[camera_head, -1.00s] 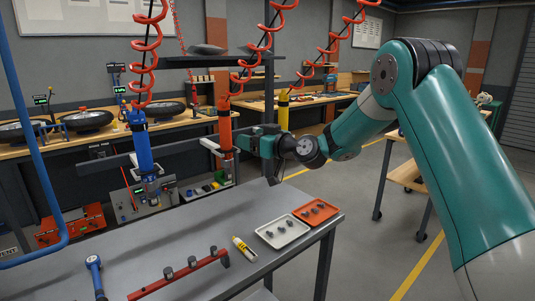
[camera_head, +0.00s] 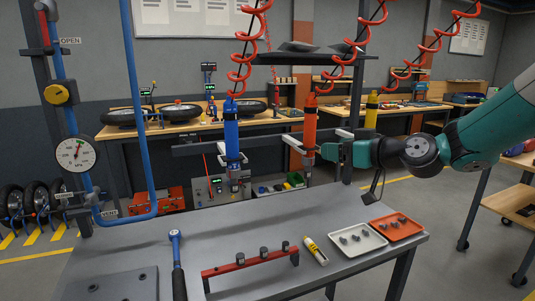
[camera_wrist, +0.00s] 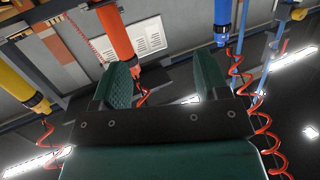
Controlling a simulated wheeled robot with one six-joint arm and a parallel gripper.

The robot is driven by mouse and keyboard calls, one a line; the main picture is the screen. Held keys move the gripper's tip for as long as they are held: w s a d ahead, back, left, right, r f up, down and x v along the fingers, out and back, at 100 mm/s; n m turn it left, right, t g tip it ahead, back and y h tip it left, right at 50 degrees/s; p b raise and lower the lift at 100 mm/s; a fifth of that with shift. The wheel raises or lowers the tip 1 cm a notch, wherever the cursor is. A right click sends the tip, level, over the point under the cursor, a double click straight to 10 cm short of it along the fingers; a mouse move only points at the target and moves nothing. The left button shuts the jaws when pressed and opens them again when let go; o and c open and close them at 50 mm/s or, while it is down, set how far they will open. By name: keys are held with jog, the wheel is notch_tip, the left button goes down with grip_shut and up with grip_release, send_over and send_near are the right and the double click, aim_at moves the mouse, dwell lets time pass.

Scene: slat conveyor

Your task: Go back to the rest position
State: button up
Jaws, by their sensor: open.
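My gripper (camera_head: 330,152) is open and empty, held above the grey bench at the right. It points left toward the orange hanging tool (camera_head: 310,125), its jaws close to the tool's lower end. In the wrist view my gripper's two teal jaws (camera_wrist: 165,80) stand wide apart. The orange tool (camera_wrist: 115,32) shows beyond them, its lower end in the gap between the jaws as seen from there; nothing is clamped. The blue hanging tool (camera_head: 231,130) hangs to the left and the yellow one (camera_head: 371,110) to the right, behind my arm.
The grey bench (camera_head: 190,225) carries a blue-headed wrench (camera_head: 176,255), a red bar with posts (camera_head: 250,263), a yellow marker-like tube (camera_head: 314,250), a white tray (camera_head: 342,252) and an orange tray (camera_head: 412,236). A pressure gauge (camera_head: 76,153) and blue pipe stand left. Red coiled hoses hang overhead.

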jog(key=s+a+f+n+g, duration=0.1)
jog(key=s+a+g, duration=0.4)
jog(key=s+a, duration=0.5)
jog(key=s+d+f+g+h, duration=0.1)
jog(key=s+g+h, duration=0.1)
jog(key=s, duration=0.6)
jog(key=s+d+f+g+h, duration=0.1)
jog(key=s+d+f+g, duration=0.1)
jog(key=s, duration=0.7)
jog(key=s+d+f+m+g+h, duration=0.1)
jog(key=s+f+g+h, duration=0.1)
jog(key=s, duration=0.7)
jog(key=shift+s+d+g+h, duration=0.15)
jog(key=shift+s+g+h, duration=0.15)
jog(key=shift+g, duration=0.5)
